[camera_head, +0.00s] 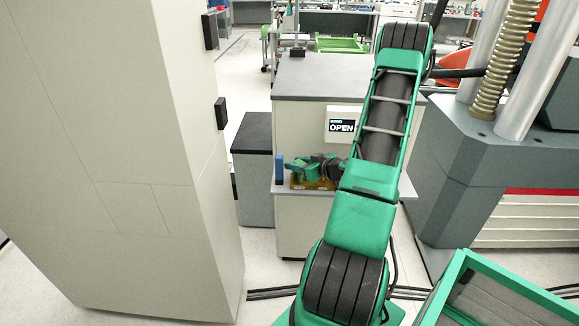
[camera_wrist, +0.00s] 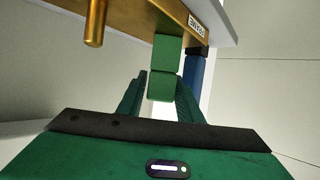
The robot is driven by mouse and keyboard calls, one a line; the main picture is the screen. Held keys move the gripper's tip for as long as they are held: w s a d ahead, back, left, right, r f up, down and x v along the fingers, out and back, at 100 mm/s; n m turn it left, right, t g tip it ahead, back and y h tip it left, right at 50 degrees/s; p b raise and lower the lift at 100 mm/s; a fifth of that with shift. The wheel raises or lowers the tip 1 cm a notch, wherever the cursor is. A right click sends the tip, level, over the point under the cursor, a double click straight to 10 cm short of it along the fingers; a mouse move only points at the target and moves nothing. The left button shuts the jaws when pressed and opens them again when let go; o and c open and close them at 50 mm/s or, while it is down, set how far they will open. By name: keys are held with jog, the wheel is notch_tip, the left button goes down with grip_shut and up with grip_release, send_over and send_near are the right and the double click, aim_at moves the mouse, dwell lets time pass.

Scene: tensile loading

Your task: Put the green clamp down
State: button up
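The green clamp (camera_wrist: 162,86) shows in the wrist view as two green blocks between my fingertips, its sides against them. My gripper (camera_wrist: 161,77) appears shut on it. The clamp is right beside a gold-coloured rack (camera_wrist: 187,18) with a printed label; whether they touch I cannot tell. In the head view my gripper (camera_head: 302,170) is low over the shelf of the grey-topped cabinet, by the gold rack (camera_head: 313,184). The clamp cannot be told apart there from my green gripper.
A blue post (camera_wrist: 196,78) stands at the rack's right in the wrist view, and shows at the shelf's left in the head view (camera_head: 279,169). A display reading OPEN (camera_head: 342,125) is above the shelf. A tall pale cabinet (camera_head: 120,150) is left; a testing machine (camera_head: 490,160) is right.

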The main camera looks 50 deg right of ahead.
jog(key=d+v, duration=0.1)
jog(key=v, duration=0.9)
jog(key=a+r+n+g+y, duration=0.1)
jog(key=a+n+g+y, duration=0.35)
jog(key=a, duration=1.35)
jog(key=s+a+r+m+g+h, duration=0.1)
jog(key=s+a+r+m+g, duration=0.2)
jog(key=s, duration=0.5)
jog(key=s+a+r+m+g+h, duration=0.2)
jog(key=s+a+r+m+g, duration=0.2)
jog(key=s+r, duration=0.5)
jog(key=m+g, duration=0.2)
jog(key=m, duration=0.1)
jog(key=shift+r, duration=0.3)
jog(key=shift+d, duration=0.1)
